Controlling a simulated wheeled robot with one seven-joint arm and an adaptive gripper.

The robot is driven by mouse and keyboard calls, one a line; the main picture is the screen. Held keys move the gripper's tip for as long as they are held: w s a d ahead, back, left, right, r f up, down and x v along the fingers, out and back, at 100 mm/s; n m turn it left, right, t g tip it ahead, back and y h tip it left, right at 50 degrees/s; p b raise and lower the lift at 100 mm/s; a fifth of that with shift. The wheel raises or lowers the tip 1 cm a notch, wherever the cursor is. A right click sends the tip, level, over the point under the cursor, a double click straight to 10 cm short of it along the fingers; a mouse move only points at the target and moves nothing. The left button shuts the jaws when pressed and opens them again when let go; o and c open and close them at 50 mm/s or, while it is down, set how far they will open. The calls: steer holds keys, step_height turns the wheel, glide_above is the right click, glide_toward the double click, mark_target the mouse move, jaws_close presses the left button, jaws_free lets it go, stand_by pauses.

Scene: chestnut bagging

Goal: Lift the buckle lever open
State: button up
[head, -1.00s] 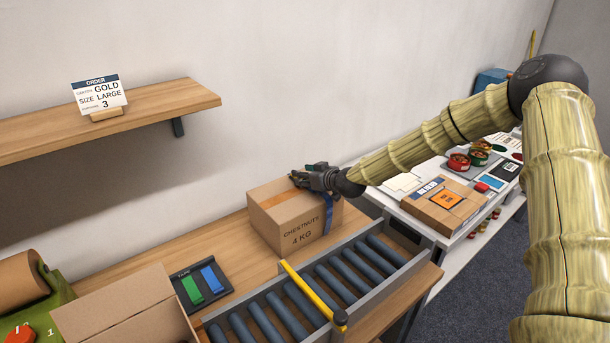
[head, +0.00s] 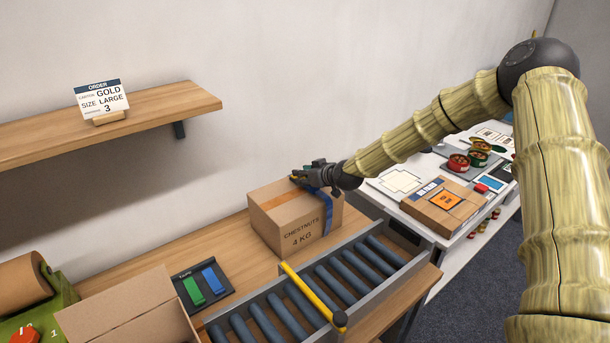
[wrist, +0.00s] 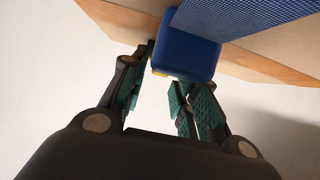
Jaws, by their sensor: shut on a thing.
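A closed cardboard box (head: 284,222) marked CHESTNUTS 4 KG stands on the wooden bench by the wall. A blue strap (head: 327,212) runs over its right side, and the strap's woven band shows in the wrist view (wrist: 250,16). The blue buckle lever (wrist: 186,52) sits at the fingertips in the wrist view, with a small yellow part at its lower left. My gripper (head: 299,178) is at the box's top edge, shut on the lever; its fingers also show in the wrist view (wrist: 163,84). The hand hides the buckle in the head view.
A grey roller conveyor (head: 410,262) with a yellow bar (head: 311,292) lies in front of the box. A dark tray (head: 204,286) with green and blue pieces and an open carton (head: 125,310) are at left. A white table (head: 400,200) with a flat carton is at right.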

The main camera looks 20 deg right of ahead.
steer(key=shift+w+a+r+g+h+p, duration=0.1)
steer(key=shift+w+r+g+h+p, duration=0.15)
steer(key=shift+r+g+p, duration=0.3)
steer(key=shift+w+a+r+g+h+p, duration=0.1)
steer(key=shift+w+r+g+h+p, duration=0.2)
steer(key=shift+g+p, duration=0.35)
steer(key=g+p, duration=0.1)
steer(key=w+r+g, duration=0.1)
steer(key=shift+a+g+h+p, duration=0.15)
steer(key=shift+g+h+p, duration=0.15)
steer(key=shift+h+p, duration=0.1)
steer(key=g, duration=0.1)
steer(key=w, duration=0.1)
steer(key=g+h+p, duration=0.1)
steer(key=shift+w+a+r+g, duration=0.2)
steer(key=shift+a+r+g, duration=0.05)
steer(key=shift+r+g, duration=0.1)
steer(key=shift+w+a+r+g+h+p, duration=0.15)
steer(key=shift+w+g+h+p, duration=0.2)
steer(key=shift+g, duration=0.4)
steer(key=shift+w+a+g+h+p, duration=0.15)
steer(key=shift+w+g, duration=0.3)
steer(key=shift+g, duration=0.25)
steer(key=o, duration=0.7)
steer(key=shift+o, duration=0.2)
step_height(320, 180, up, 12)
steer(key=shift+s+d, duration=0.2)
steer(key=shift+s, duration=0.25)
